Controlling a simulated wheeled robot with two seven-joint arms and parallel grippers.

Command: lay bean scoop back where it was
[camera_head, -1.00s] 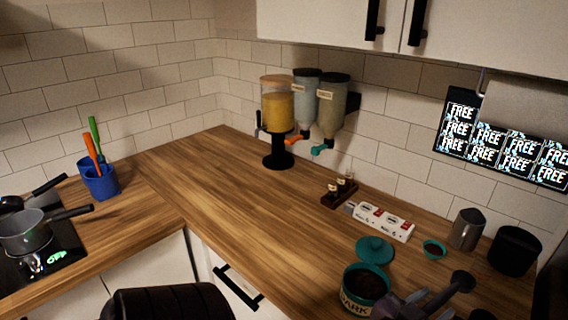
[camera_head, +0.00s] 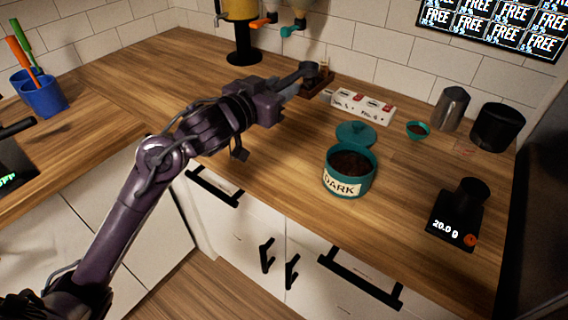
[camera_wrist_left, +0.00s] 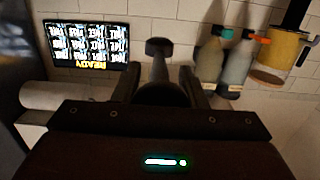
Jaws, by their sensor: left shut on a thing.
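My left gripper (camera_head: 284,92) is shut on the bean scoop (camera_head: 308,69), a dark scoop with a small round bowl. It holds the scoop out in front, toward the small wooden rack in the head view; I cannot tell the exact height above the counter. In the left wrist view the scoop (camera_wrist_left: 158,47) stands between the two dark fingers of the gripper (camera_wrist_left: 163,84). The teal jar marked DARK (camera_head: 350,172) stands open with dark contents. Its teal lid (camera_head: 356,134) lies behind it. My right gripper is out of view.
A white labelled box (camera_head: 362,106) lies on the counter, with the wooden rack (camera_head: 320,88) beside it. A black scale (camera_head: 453,222) reading 20.0 g carries a dark cup. A small teal bowl (camera_head: 417,130) and metal pitcher (camera_head: 451,108) stand at the back right. The counter's left middle is clear.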

